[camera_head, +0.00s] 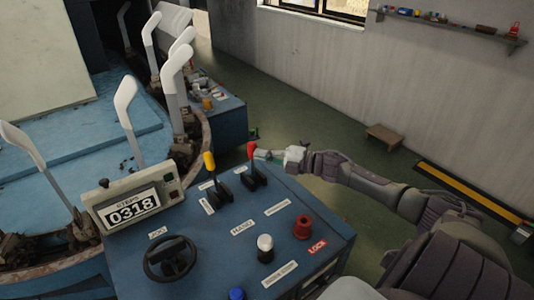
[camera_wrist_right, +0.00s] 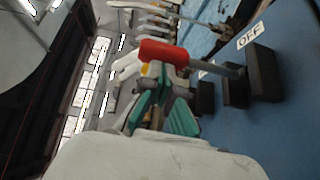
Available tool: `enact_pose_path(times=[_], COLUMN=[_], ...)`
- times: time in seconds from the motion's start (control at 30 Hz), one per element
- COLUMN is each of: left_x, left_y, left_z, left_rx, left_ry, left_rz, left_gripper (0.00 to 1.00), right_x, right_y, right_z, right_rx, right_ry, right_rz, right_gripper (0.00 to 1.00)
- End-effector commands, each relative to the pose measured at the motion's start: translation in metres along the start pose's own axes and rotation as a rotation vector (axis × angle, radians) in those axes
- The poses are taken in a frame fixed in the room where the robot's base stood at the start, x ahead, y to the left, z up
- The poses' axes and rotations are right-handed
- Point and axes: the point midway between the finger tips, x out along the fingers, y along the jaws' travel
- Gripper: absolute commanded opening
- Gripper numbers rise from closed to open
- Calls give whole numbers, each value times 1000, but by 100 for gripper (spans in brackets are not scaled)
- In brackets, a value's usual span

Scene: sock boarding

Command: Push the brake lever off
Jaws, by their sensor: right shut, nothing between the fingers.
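The control console (camera_head: 215,255) carries two levers on black bases, a red-handled lever (camera_head: 252,151) and a yellow-handled lever (camera_head: 209,161). The small labels beside them are too blurred to tell which is the brake. My right gripper (camera_head: 262,155) is just right of the red handle, at the console's far edge. In the right wrist view the red handle (camera_wrist_right: 164,52) lies across the tips of the shut green-and-grey fingers (camera_wrist_right: 158,78), close to or touching them. Nothing is held. A label reading OFF (camera_wrist_right: 250,35) is near the lever's base. My left gripper is out of view.
On the console are a black handwheel (camera_head: 170,258), a counter display showing 0318 (camera_head: 133,207), a white knob (camera_head: 265,244), a red button (camera_head: 303,226) by a LOCK label, and a blue button (camera_head: 236,294). White sock forms (camera_head: 127,95) stand at left.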

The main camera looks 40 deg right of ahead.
Motion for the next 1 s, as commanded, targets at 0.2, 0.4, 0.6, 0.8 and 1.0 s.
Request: enact_pose_path(times=[0.2,0.4,0.6,0.8,1.0], left_x=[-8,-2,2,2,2], left_y=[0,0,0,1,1], left_z=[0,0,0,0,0], left_rx=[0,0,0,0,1], left_ry=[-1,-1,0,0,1], left_rz=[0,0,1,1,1], left_gripper=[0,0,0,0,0], right_x=[14,22,27,28,28], right_y=[5,5,6,7,7], right_z=[9,15,18,20,20], right_rx=[63,61,61,61,61], right_ry=[0,1,1,1,0], right_rz=[-83,-82,-82,-82,-80], right_gripper=[0,0,0,0,0])
